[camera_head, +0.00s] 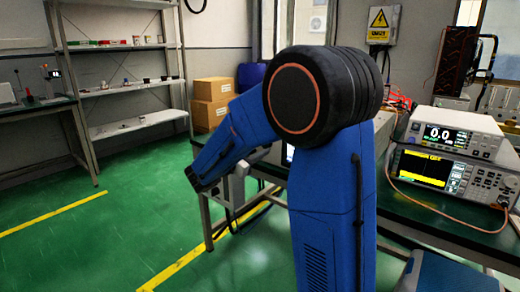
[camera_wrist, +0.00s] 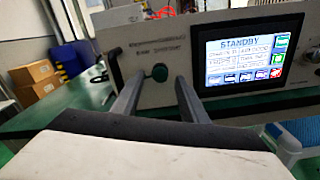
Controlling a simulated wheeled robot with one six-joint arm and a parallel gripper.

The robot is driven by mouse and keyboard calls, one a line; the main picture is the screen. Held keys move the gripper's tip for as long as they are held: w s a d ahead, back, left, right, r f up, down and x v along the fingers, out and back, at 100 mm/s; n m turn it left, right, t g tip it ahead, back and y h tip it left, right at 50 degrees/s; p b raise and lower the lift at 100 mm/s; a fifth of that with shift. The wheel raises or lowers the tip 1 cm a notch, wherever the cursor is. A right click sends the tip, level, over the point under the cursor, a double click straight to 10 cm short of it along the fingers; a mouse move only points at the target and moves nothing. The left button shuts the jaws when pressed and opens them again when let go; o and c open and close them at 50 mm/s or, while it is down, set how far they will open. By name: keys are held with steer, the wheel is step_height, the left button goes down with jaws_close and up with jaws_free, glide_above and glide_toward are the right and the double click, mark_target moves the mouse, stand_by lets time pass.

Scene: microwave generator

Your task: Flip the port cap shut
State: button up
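In the wrist view, the microwave generator (camera_wrist: 148,48) is a pale front panel with a lit touchscreen (camera_wrist: 240,52) reading STANDBY. A small dark green round part (camera_wrist: 160,72), which looks like the port cap, shows on the panel left of the screen. I cannot tell its hinge or how far it stands open. My gripper (camera_wrist: 159,78) has its two grey fingers apart, with the round part seen between their tips. Nothing is held, and I cannot tell whether the fingers touch the panel. In the head view my blue arm hides most of the generator.
A dark handle (camera_wrist: 113,70) stands at the panel's left side. Stacked instruments (camera_head: 450,150) with an orange cable sit on the dark green bench (camera_head: 440,225) at right. Cardboard boxes (camera_head: 212,103) and shelves (camera_head: 125,85) stand behind. The green floor at left is clear.

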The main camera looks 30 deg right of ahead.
steer(key=v, duration=1.5)
steer(key=shift+s, duration=0.1)
steer(key=s+d+f+m+g+y, duration=0.3)
steer(key=s+d+m, duration=0.1)
steer(key=s, duration=0.5)
steer(key=s+d+f+m+g+y, duration=0.2)
steer(key=s+d+f+m+y, duration=0.15)
steer(key=s, duration=0.55)
steer(key=s+a+f+m+t+y, duration=0.3)
steer(key=s+a+f+m+y, duration=0.1)
steer(key=s+a+m+y, duration=0.6)
steer(key=s+m, duration=0.1)
steer(key=s, duration=0.2)
steer(key=shift+a+t, duration=0.15)
steer(key=shift+t, duration=0.15)
